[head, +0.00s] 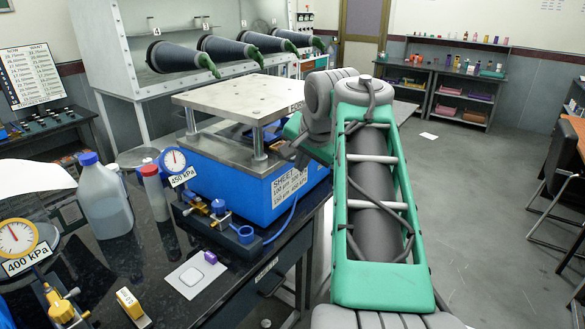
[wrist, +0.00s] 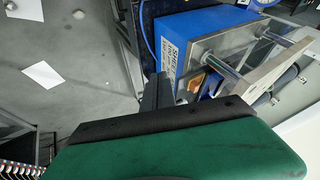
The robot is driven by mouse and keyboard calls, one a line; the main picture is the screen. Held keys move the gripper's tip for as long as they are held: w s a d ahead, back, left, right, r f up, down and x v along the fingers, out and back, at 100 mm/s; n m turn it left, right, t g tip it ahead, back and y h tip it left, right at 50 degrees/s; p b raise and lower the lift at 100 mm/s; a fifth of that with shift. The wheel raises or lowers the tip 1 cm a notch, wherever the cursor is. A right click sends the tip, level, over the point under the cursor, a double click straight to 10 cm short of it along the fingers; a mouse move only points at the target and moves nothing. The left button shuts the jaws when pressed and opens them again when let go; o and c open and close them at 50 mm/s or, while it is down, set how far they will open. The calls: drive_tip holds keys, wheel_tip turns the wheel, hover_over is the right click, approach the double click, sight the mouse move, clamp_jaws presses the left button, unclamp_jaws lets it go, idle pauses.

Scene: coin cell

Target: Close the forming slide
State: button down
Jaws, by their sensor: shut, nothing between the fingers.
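The blue press (head: 230,185) stands on the black bench, with a SHEET label on its front. A thick metal plate (head: 245,95) sits above its base on posts, with an open gap between. I cannot single out the forming slide for sure. In the wrist view the blue press body (wrist: 188,38) and the plate (wrist: 255,72) appear tilted at the upper right. My gripper (wrist: 159,78) is shut and empty, its dark fingers pointing at the press beside the label. Whether they touch it is unclear. In the head view my green and grey arm reaches to the press's right side and hides part of it.
A pressure gauge (head: 175,160) and brass valve (head: 219,207) stand before the press. Floor (head: 470,200) at the right is open.

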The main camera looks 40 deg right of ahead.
drive_tip(key=w+f, duration=0.2)
drive_tip(key=w, duration=0.1)
drive_tip(key=w+f+p, duration=0.1)
drive_tip(key=w+f, duration=0.3)
drive_tip(key=w, duration=0.1)
drive_tip(key=shift+w+d+f, duration=0.15)
drive_tip(key=shift+w+f, duration=0.15)
drive_tip(key=shift+f, duration=0.1)
drive_tip(key=w, duration=0.1)
drive_tip(key=w+a+p, duration=0.1)
drive_tip(key=w, duration=0.2)
drive_tip(key=shift+w+a+p, duration=0.2)
drive_tip(key=shift+a+p, duration=0.1)
drive_tip(key=shift+p, duration=0.1)
drive_tip(key=shift+r, duration=0.2)
